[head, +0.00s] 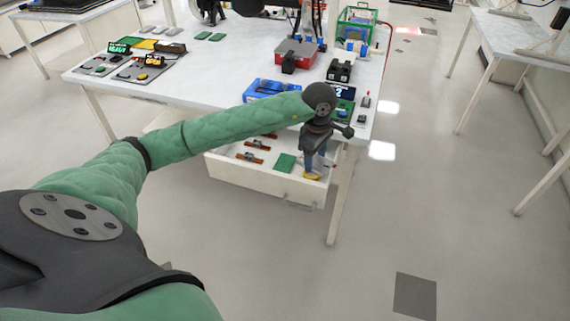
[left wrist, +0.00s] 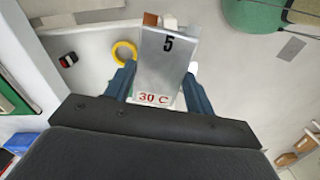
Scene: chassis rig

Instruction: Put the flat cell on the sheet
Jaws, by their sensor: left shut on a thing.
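The flat cell (left wrist: 165,62) is a silver-grey slab marked "5" and "30 C" in the left wrist view. My left gripper (left wrist: 160,88) is shut on it, with a blue finger on each side. In the head view my left gripper (head: 315,165) points down over the open white drawer at the table's front. The cell is hard to make out there. I cannot tell for sure which thing is the sheet; two grey flat panels (head: 141,74) lie at the table's left end. My right gripper is not in view.
The drawer (head: 262,181) holds a green flat piece (head: 285,162) and several orange-brown parts (head: 250,157). A blue tray (head: 268,88), a red-and-grey box (head: 295,54) and a black device (head: 340,70) stand on the table (head: 215,72). Its middle is largely clear.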

